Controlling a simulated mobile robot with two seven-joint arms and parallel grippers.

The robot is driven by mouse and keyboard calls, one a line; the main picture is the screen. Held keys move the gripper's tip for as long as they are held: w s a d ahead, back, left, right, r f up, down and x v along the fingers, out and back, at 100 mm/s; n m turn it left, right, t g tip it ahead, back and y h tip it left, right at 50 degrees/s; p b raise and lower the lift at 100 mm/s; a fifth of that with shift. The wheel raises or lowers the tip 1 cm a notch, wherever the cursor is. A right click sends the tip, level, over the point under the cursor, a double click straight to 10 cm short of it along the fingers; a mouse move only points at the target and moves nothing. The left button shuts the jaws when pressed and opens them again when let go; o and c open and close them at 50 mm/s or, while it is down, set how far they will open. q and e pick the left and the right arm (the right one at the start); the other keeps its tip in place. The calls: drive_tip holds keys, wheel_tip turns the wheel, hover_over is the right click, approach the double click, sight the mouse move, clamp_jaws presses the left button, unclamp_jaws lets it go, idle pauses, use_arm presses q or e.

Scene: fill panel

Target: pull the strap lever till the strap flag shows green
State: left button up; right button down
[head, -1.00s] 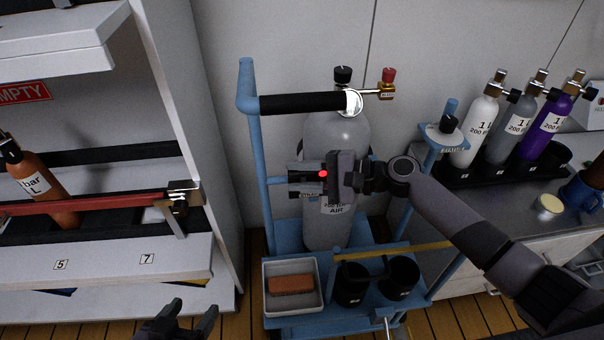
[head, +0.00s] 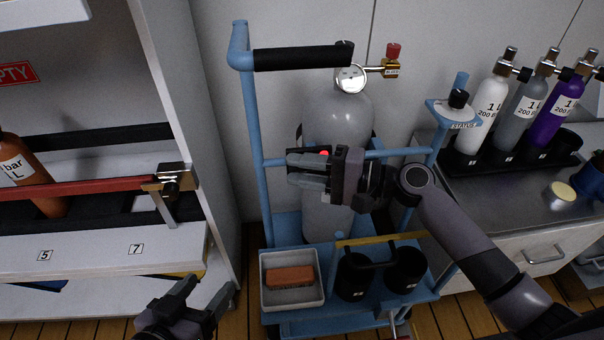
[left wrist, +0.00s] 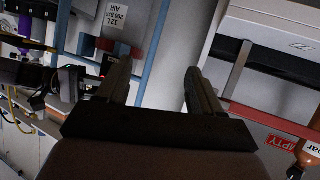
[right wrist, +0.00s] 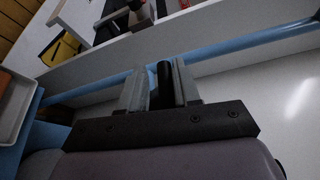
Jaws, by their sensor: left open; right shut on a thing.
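A grey cylinder (head: 340,115) stands upright in a blue trolley, with a strap around its middle. The strap flag (head: 323,153) shows red, just above my right gripper's fingers. My right gripper (head: 305,170) is in front of the cylinder and shut on the strap lever. In the right wrist view the lever (right wrist: 164,80) is a dark bar between the fingers; in the head view the gripper mostly hides it. My left gripper (head: 207,290) is open and empty, low between the shelf and the trolley. Its spread fingers also show in the left wrist view (left wrist: 157,75).
The trolley's black handle (head: 303,58) is above the gripper. A tray with a brown block (head: 289,277) and two black cups (head: 355,276) sit low in front. A shelf rack (head: 185,260) stands left; a counter with small bottles (head: 488,115) stands right.

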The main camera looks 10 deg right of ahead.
drive_tip(key=shift+s+d+f+n+b, duration=0.1)
drive_tip(key=shift+f+n+b, duration=0.3)
drive_tip(key=shift+b, duration=0.55)
use_arm(q)
drive_tip(key=d, duration=0.1)
drive_tip(key=d+h+b, duration=0.1)
drive_tip(key=w+d+f+h+b, duration=0.1)
drive_tip(key=shift+d+f+n, duration=0.1)
drive_tip(key=shift+d+n, duration=0.15)
drive_tip(key=shift+n, duration=0.15)
use_arm(e)
drive_tip(key=shift+s+n+t+y, duration=0.3)
drive_tip(key=shift+n+t+y, duration=0.1)
drive_tip(key=shift+n, duration=0.3)
drive_tip(key=shift+r, duration=0.15)
